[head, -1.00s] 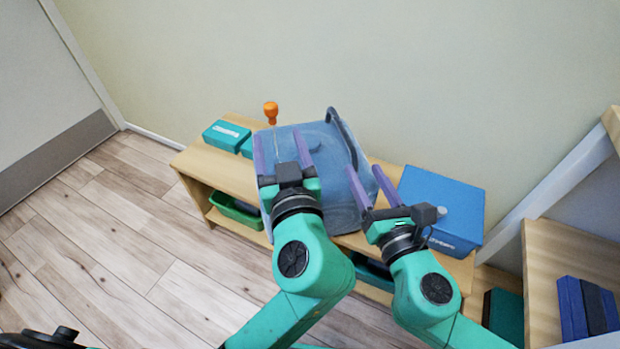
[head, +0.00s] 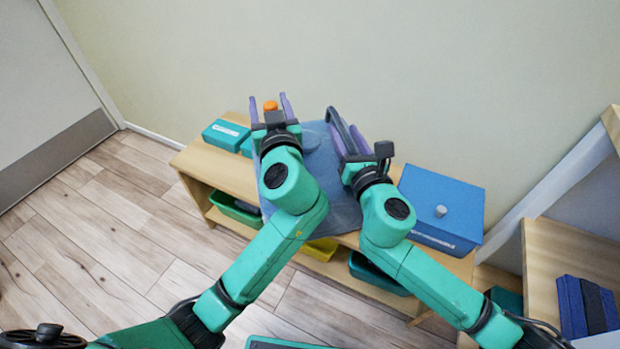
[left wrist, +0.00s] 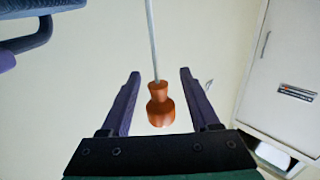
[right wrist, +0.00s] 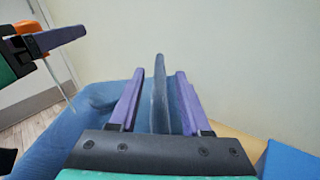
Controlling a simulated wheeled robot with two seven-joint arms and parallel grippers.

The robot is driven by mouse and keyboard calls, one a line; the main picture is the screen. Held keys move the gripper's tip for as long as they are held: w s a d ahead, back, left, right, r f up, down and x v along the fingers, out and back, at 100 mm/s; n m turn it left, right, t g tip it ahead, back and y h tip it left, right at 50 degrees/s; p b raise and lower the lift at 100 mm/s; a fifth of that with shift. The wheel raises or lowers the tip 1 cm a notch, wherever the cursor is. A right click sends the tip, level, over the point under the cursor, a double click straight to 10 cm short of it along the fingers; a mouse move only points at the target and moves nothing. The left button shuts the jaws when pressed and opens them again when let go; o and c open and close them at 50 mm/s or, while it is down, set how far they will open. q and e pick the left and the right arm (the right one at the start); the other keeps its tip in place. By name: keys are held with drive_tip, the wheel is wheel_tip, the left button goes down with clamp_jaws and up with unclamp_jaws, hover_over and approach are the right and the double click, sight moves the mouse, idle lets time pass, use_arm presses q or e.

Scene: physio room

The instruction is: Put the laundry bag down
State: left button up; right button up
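The blue-grey laundry bag (head: 347,212) is at the middle of the wooden bench, partly hidden behind my arms; whether the bench bears it is unclear. Its dark strap (right wrist: 160,95) stands up at the right side. An orange toggle (left wrist: 160,105) on a thin cord rises at the bag's left. My left gripper (head: 271,98) is open, with the toggle between its fingers and a gap on both sides. My right gripper (head: 347,140) is open, with its fingers on either side of the strap. In the right wrist view the bag (right wrist: 65,140) lies below these fingers.
The wooden bench (head: 225,172) stands against the wall. Teal boxes (head: 225,133) sit at its left end and a blue lidded box (head: 440,205) at its right. Green and yellow trays (head: 318,250) are on the lower shelf. Another wooden shelf (head: 570,250) is at the right.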

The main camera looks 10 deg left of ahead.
use_arm(q)
drive_tip(key=c, duration=0.5)
use_arm(e)
drive_tip(key=c, duration=0.5)
use_arm(q)
clamp_jaws()
use_arm(e)
clamp_jaws()
